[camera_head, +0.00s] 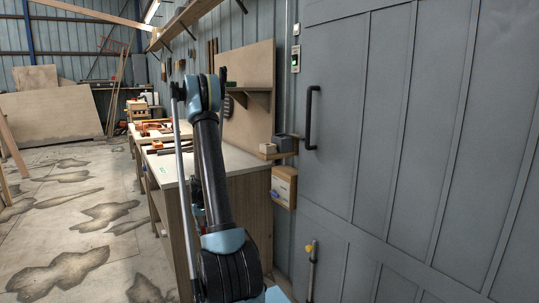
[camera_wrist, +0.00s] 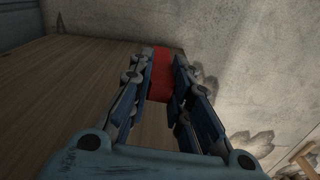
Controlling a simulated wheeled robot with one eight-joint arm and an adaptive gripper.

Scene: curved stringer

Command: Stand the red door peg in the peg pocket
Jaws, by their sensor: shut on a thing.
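My gripper (camera_wrist: 163,72) shows in the wrist view with its two blue fingers closed on a red peg (camera_wrist: 159,88). The red peg lies between the fingers. Its far end is at the top of the fingers, and the lower part of its shape cannot be made out. A brown wood-grain surface lies behind and left of it; I cannot tell if the peg touches it. In the head view my arm hides most of the gripper and the peg. The peg pocket cannot be identified with certainty in either view.
The workbench (camera_head: 245,160) stands left of the large grey door (camera_head: 420,140), which has a black handle (camera_head: 311,118). A wooden box (camera_head: 284,187) and small wooden blocks (camera_head: 268,148) are on the wall between them. A yellow-knobbed rod (camera_head: 310,265) stands low by the door. The floor (camera_head: 75,220) at left is open.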

